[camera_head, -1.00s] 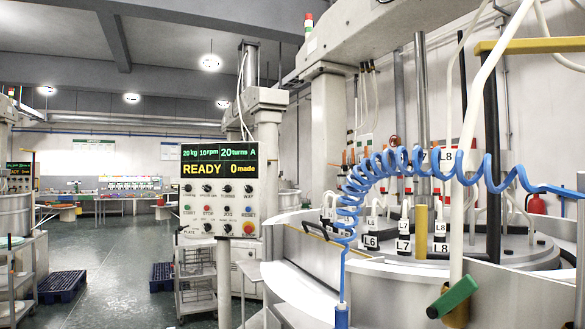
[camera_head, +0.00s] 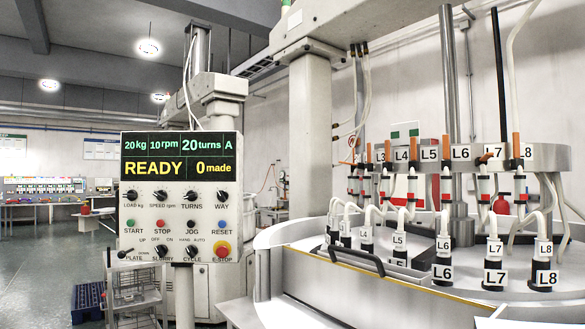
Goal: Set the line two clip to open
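A ring manifold (camera_head: 560,158) on the lapping machine carries lines with labels L3 to L8 legible. Each line has a small clip with an orange lever. The levers at L6 (camera_head: 447,146) and L8 (camera_head: 516,146) stand upright; the one at L7 (camera_head: 482,157) lies tilted sideways. At the ring's far left, an orange lever (camera_head: 347,163) also looks tilted. No L2 label is legible, so I cannot tell which clip is line two's. Neither of my grippers is in view.
A control panel (camera_head: 180,195) reading READY, 0 made, stands left of the machine. Labelled black-and-white fittings, such as L7 (camera_head: 494,275), stand on the round table (camera_head: 400,318). A black handle bar (camera_head: 360,262) is at its near rim. Open floor (camera_head: 35,270) lies at left.

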